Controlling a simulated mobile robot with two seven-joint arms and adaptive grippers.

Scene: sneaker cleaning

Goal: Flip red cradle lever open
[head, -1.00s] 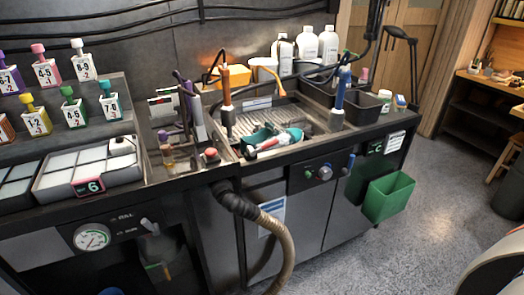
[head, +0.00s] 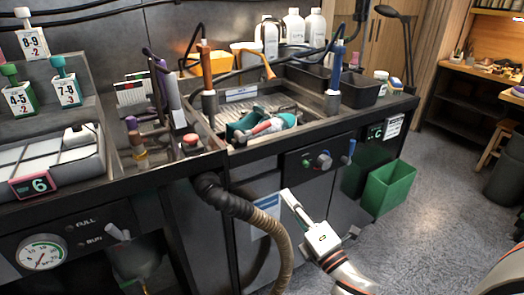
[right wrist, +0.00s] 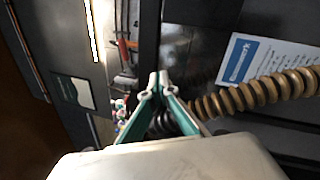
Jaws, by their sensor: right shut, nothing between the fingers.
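A teal piece (head: 240,122) lies on the ribbed tray (head: 228,98) of the sink station. A red and white part (head: 262,127) rests along it. It may be the red cradle lever, but it is too small to tell its exact position. My right gripper (head: 288,196) is in front of the station cabinet, below the counter edge and well short of the teal piece. Its fingers are together and empty. In the right wrist view the teal-sided fingers (right wrist: 158,78) meet at their tips, with the hose and cabinet behind. My left gripper is not in view.
A ribbed hose (head: 270,228) hangs at the front, left of my right gripper. An orange-handled tool (head: 207,68) and a blue-handled tool (head: 338,66) stand upright beside the tray. Open floor lies right.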

